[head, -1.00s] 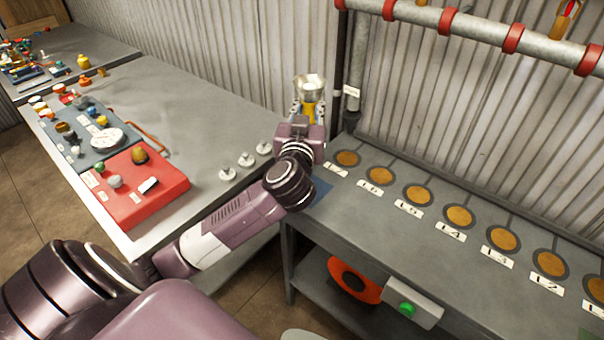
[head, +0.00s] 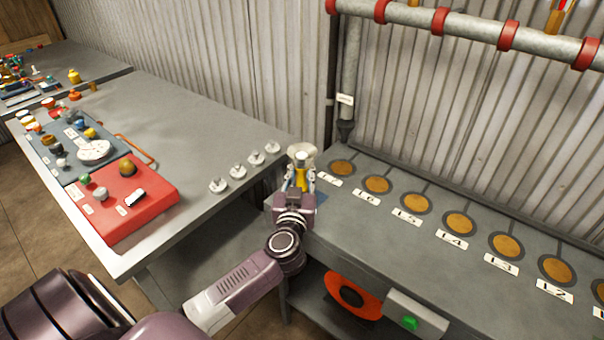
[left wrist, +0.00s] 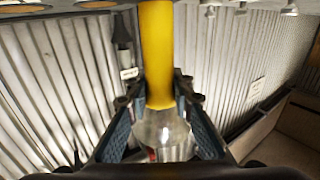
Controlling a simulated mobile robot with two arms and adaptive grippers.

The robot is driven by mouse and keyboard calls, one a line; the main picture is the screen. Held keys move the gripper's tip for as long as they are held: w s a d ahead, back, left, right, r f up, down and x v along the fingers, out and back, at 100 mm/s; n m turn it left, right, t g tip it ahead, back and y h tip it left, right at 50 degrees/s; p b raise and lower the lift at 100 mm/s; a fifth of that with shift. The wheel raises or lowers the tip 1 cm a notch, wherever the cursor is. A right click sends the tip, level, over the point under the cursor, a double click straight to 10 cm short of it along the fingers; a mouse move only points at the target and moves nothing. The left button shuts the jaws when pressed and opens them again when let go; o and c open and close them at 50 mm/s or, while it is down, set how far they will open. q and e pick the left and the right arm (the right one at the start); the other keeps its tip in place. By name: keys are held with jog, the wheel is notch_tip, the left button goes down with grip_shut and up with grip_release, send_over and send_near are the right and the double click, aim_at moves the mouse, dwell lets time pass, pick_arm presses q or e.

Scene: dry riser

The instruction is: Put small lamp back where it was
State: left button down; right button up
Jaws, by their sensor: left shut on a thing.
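The small lamp has a yellow body (head: 301,180) and a pale, clear-looking head (head: 301,154). In the left wrist view its yellow body (left wrist: 157,50) runs up between the fingers, and its clear end (left wrist: 160,132) shows below. My left gripper (head: 300,184) is shut around the lamp's yellow body. It holds the lamp near the left end of the grey bench (head: 400,247), beside the first orange disc (head: 341,168). I cannot tell whether the lamp touches the bench. In the left wrist view the two fingers (left wrist: 158,98) sit on either side of the body. My right gripper is not in view.
A row of orange discs with number labels (head: 407,217) runs along the bench. A pipe frame (head: 351,80) stands behind it. The left table holds a red tray (head: 150,208), a blue-grey tray (head: 60,172) and several small white pieces (head: 237,171). A gap separates the tables.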

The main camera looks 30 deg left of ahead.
pick_arm(q)
jog(key=shift+f, duration=0.15)
jog(key=c, duration=1.7)
grip_release()
jog(key=shift+f, duration=0.15)
jog(key=shift+s+d, duration=0.15)
jog(key=shift+s, duration=0.05)
jog(key=v, duration=1.1)
jog(key=shift+s+d, duration=0.1)
jog(key=shift+s, duration=0.2)
